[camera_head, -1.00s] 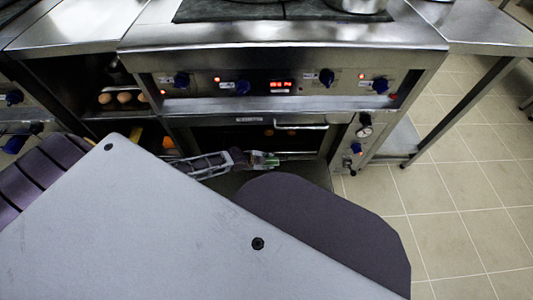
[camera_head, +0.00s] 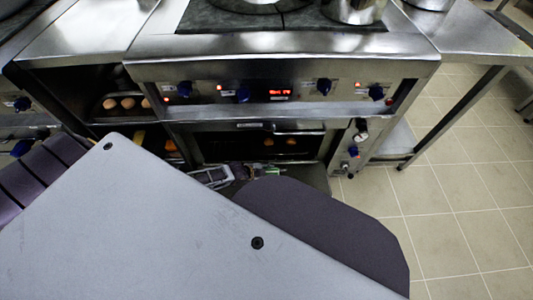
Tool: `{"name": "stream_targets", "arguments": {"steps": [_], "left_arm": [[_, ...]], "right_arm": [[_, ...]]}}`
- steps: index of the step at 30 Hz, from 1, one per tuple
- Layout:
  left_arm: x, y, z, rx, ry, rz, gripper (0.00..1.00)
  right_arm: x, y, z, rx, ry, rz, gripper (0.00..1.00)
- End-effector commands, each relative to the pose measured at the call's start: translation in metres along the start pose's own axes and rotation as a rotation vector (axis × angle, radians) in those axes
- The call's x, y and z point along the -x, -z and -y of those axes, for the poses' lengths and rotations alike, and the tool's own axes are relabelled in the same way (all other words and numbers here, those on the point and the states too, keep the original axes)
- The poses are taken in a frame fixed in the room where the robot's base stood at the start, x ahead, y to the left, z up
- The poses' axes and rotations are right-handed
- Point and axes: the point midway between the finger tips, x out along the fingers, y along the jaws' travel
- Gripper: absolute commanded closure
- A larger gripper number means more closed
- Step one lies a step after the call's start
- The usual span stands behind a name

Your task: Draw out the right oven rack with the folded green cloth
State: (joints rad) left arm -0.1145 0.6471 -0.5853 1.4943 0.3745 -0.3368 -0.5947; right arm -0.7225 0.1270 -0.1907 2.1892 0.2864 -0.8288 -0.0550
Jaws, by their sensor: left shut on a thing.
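The oven opening in the range front shows a dark rack (camera_head: 305,153) with small orange-brown items (camera_head: 268,142) on it. My left gripper (camera_head: 262,172) is low in front of this opening, at the rack's front edge. It is shut on the folded green cloth (camera_head: 272,170), of which only a small green patch shows at the fingertips. I cannot tell how the cloth lies around the rack edge. My right gripper is not in view.
The range front has blue knobs (camera_head: 243,95) and a red display above the oven. A shelf at the left holds eggs (camera_head: 127,103). Pots (camera_head: 353,10) stand on top. Tiled floor (camera_head: 460,200) is free at the right. My own body covers the lower left.

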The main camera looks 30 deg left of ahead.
Motion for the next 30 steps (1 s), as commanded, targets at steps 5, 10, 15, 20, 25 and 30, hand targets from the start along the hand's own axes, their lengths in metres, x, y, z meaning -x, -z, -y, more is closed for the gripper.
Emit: {"name": "stream_targets", "arguments": {"steps": [5, 10, 15, 20, 25, 30], "left_arm": [[0.004, 0.003, -0.007, 0.001, -0.002, 0.000, 0.92], [0.004, 0.003, -0.010, 0.001, -0.002, 0.000, 0.92], [0.004, 0.003, -0.010, 0.001, -0.001, 0.000, 0.92], [0.004, 0.003, -0.010, 0.001, -0.001, 0.000, 0.92], [0.007, 0.005, -0.014, 0.002, -0.002, 0.000, 0.92], [0.010, 0.007, -0.020, 0.001, -0.002, -0.001, 0.92]], "right_arm": [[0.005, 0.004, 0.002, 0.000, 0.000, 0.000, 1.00], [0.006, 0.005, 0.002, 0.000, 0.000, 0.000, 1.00], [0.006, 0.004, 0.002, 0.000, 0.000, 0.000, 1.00], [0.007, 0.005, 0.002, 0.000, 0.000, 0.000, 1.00], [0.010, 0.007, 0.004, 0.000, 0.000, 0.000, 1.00], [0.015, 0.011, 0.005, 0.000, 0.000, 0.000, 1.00]]}}
